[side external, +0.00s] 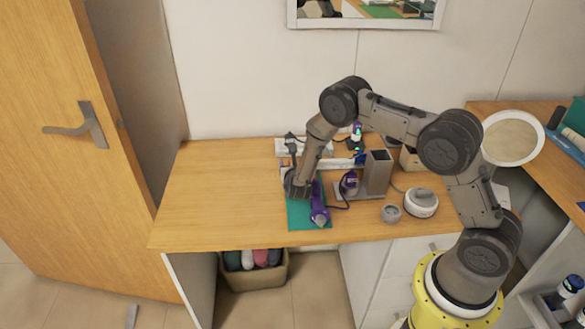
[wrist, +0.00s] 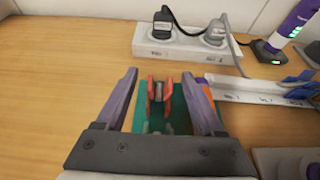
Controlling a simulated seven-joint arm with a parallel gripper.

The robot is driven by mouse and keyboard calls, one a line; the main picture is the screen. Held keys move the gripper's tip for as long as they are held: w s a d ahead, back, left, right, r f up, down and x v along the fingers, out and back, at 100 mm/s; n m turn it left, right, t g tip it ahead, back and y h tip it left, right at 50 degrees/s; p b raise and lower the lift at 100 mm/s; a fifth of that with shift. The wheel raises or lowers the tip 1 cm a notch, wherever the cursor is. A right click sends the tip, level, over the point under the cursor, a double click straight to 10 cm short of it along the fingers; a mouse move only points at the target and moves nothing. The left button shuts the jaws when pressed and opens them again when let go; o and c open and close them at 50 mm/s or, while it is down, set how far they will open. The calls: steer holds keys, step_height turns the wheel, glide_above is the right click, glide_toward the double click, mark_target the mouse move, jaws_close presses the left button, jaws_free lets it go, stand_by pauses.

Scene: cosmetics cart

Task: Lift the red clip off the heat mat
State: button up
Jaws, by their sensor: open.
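The red clip (wrist: 153,91) shows in the wrist view, with two red sides and a grey middle, on the green heat mat (wrist: 150,127). My gripper (wrist: 160,73) is open, with one finger to the left of the clip and one to the right; I cannot see contact. In the side view my gripper (side external: 297,190) is low over the back part of the heat mat (side external: 299,217), and the clip is hidden there behind it.
A purple styling tool (side external: 318,206) lies on the mat, right beside my gripper. A power strip (wrist: 178,44) with plugs is behind the mat. A grey holder (side external: 376,173) and a round white container (side external: 421,203) stand to the right. The tabletop at left (side external: 215,200) is clear.

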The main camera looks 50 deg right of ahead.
jaws_close()
stand_by(0.3)
steer(key=shift+r, duration=0.1)
